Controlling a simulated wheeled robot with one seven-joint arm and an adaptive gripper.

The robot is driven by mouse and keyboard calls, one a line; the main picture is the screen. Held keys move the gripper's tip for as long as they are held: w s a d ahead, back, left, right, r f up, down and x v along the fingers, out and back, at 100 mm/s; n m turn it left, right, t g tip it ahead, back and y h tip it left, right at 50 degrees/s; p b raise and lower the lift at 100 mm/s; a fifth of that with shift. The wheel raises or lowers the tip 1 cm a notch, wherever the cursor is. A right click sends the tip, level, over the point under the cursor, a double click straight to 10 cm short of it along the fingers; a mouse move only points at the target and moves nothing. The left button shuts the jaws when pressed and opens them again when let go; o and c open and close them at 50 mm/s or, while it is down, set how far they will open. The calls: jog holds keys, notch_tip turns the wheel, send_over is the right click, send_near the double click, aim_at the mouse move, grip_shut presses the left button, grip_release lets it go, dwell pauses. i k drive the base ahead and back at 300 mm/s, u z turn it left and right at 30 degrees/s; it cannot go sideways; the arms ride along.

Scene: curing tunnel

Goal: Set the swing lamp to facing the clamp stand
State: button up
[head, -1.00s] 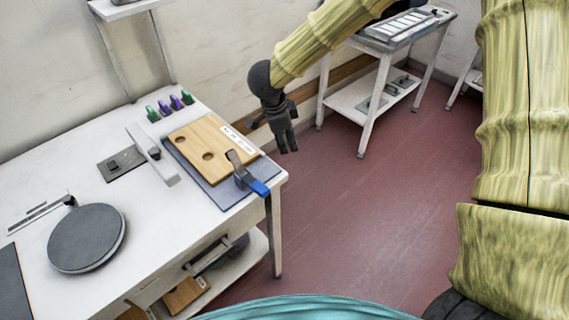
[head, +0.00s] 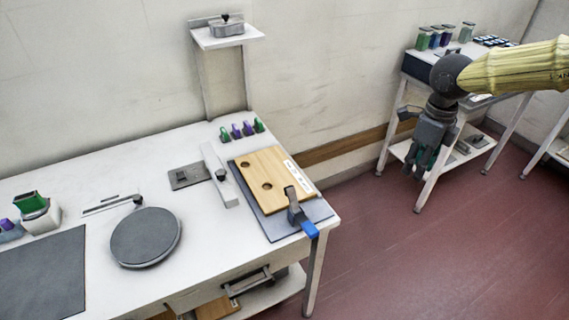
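A pale flat bar with a dark knob (head: 221,178) lies across the white table beside a small grey plate (head: 188,176); it looks like the swing lamp, though I cannot be sure. Its long axis runs from back left to front right. To its right, a clamp with a blue handle (head: 303,218) grips a wooden board (head: 272,181) on a grey base plate (head: 306,213); this looks like the clamp stand. My gripper (head: 414,172) hangs pointing down, well right of the table and touching nothing there. Its finger gap is too small to judge.
A round dark disc (head: 145,238) lies on the table (head: 125,160), left of the bar. Small green and purple items (head: 242,130) stand at the back edge. A wall shelf (head: 228,38) rises behind. A second table with jars (head: 436,38) stands behind my arm. Red floor (head: 400,265) is clear.

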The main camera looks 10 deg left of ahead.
aim_at(226, 190)
jog(key=z, duration=1.55)
jog(key=i, duration=0.6)
jog(key=u, duration=3.4)
